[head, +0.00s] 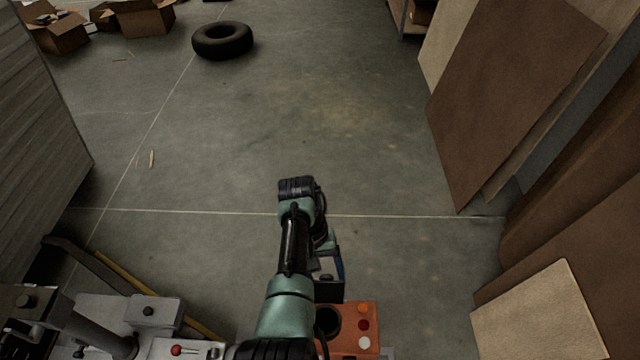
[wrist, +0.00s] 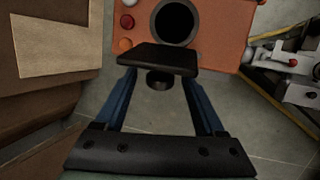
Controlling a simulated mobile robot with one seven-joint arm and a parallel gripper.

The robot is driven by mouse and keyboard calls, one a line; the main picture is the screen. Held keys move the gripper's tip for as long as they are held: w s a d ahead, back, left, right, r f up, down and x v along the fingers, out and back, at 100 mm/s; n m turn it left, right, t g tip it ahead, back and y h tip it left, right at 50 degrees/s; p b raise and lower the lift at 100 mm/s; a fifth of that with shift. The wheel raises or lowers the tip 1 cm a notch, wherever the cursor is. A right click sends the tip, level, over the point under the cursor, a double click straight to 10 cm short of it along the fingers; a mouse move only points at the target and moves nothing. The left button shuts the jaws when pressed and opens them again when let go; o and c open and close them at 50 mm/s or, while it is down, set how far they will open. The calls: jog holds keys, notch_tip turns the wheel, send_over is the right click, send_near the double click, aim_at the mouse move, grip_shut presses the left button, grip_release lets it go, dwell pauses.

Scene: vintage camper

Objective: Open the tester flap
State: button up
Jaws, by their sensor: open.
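The tester looks to be the orange box (head: 360,330), with a round dark opening and coloured buttons; it also shows at the top of the wrist view (wrist: 215,45). A black plate (wrist: 158,58), which seems to be the flap, stands at the box's edge. A small round dark knob (wrist: 159,80) shows just below it. My gripper (wrist: 160,84) is open, with its blue fingers to either side of the knob. The plate hides part of the fingertips, and contact cannot be told. In the head view my arm partly covers the box and gripper (head: 329,270).
Grey machinery with a red knob (head: 150,320) stands left of the box. Brown boards (head: 520,90) lean at the right, with a pale board (head: 540,315) lower down. A tyre (head: 222,40) and cardboard boxes (head: 143,18) lie far off. The middle floor is clear.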

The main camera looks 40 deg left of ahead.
jog(key=s+v, duration=0.1)
jog(key=v, duration=1)
jog(key=shift+w+a+r+b, duration=0.15)
jog(key=shift+w+r+b, duration=0.15)
jog(key=shift+w, duration=0.2)
